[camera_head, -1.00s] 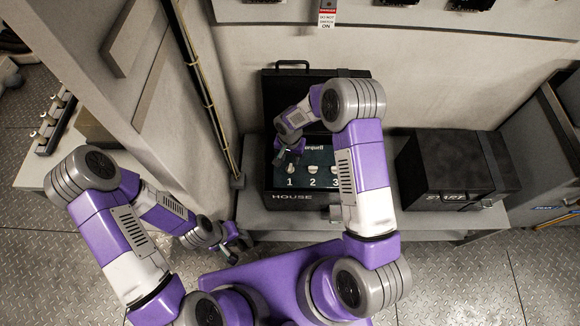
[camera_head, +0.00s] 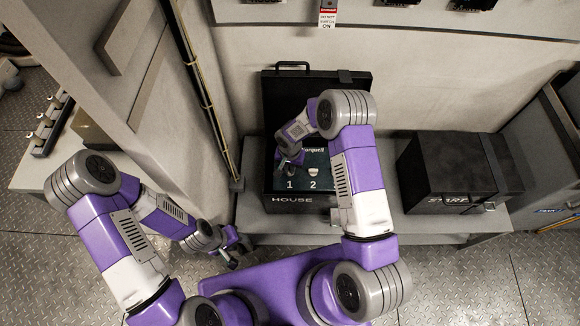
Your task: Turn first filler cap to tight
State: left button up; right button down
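An open black case (camera_head: 268,188) marked HOUSE stands on the grey bench, with a dark panel (camera_head: 322,158) inside it. White numerals 1 and 2 show on the panel, and the white second cap (camera_head: 313,171) is visible above the 2. My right gripper (camera_head: 290,165) is over the spot above the numeral 1. It covers the first cap, so the cap's angle and any contact are hidden, and its finger gap cannot be made out. My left gripper (camera_head: 240,253) is low, in front of the bench and left of the case, with its fingers apart and empty.
A closed black box (camera_head: 445,170) marked START stands on the bench (camera_head: 420,222) to the right. A wall with a pipe (camera_head: 205,95) rises close to the left of the case. The raised lid (camera_head: 285,90) stands behind the panel. My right forearm covers the panel's right part.

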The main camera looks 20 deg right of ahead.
jog(key=shift+m, duration=0.3)
jog(key=m+b, duration=0.1)
jog(key=m, duration=0.1)
jog(key=shift+m+b, duration=0.3)
jog(key=m, duration=0.3)
jog(key=shift+m, duration=0.4)
jog(key=m, duration=0.3)
jog(key=shift+m+p, duration=0.7)
jog(key=shift+m, duration=1.8)
jog(key=c, duration=1.2)
grip_release()
jog(key=shift+o, duration=0.2)
